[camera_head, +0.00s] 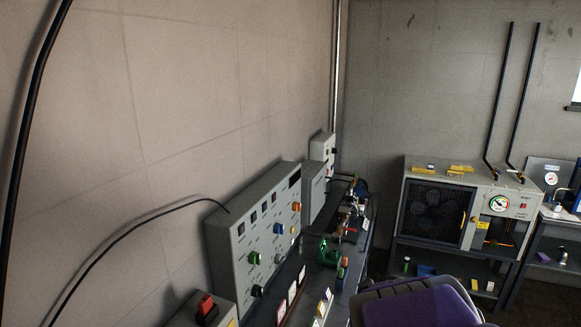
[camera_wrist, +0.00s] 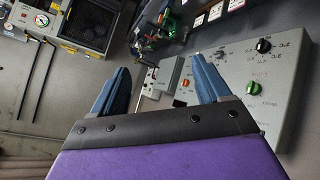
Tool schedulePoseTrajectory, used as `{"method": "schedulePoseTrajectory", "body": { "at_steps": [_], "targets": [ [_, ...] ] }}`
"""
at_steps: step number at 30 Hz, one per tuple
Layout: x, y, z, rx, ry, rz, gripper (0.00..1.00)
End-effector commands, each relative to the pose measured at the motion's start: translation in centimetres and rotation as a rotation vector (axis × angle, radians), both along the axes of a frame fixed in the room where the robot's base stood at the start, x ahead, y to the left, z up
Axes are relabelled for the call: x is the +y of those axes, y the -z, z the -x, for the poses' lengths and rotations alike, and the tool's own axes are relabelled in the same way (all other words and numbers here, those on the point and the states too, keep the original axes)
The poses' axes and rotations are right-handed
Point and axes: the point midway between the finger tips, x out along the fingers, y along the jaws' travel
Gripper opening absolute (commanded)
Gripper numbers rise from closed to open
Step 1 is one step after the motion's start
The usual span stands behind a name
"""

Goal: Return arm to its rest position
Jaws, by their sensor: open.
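My gripper (camera_wrist: 158,90) shows in the wrist view with its two blue fingers spread apart and nothing between them. A dark band and a purple cover lie behind the fingers. In the head view, a purple and grey part of my arm (camera_head: 415,305) fills the bottom right of centre; the fingers are not visible there. The grey control panel (camera_head: 255,230) with coloured knobs stands against the left wall. It also shows in the wrist view (camera_wrist: 275,65), close behind the right finger.
A bench (camera_head: 362,240) with pipes and a green device runs along the wall beside the panel. A grey fan cabinet (camera_head: 428,170) with a gauge stands on a dark rack at the back right. A black cable (camera_head: 130,235) reaches the panel. Some floor shows between bench and rack.

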Motion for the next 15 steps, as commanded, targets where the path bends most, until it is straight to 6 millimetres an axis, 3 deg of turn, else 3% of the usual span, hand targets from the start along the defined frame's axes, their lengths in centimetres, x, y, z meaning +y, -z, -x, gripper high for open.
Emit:
{"method": "schedulePoseTrajectory", "body": {
  "at_steps": [3, 7, 11, 15],
  "targets": [
    [-2.5, 1.0, 4.9, 0.103, 0.153, -0.007, 0.76],
    [-3.7, 2.7, 11.4, 0.255, 0.293, -0.045, 0.76],
    [-2.9, 4.8, 18.5, 0.435, 0.384, -0.108, 0.76],
    [-0.4, 6.7, 26.3, 0.647, 0.425, -0.189, 0.76]
  ]
}}
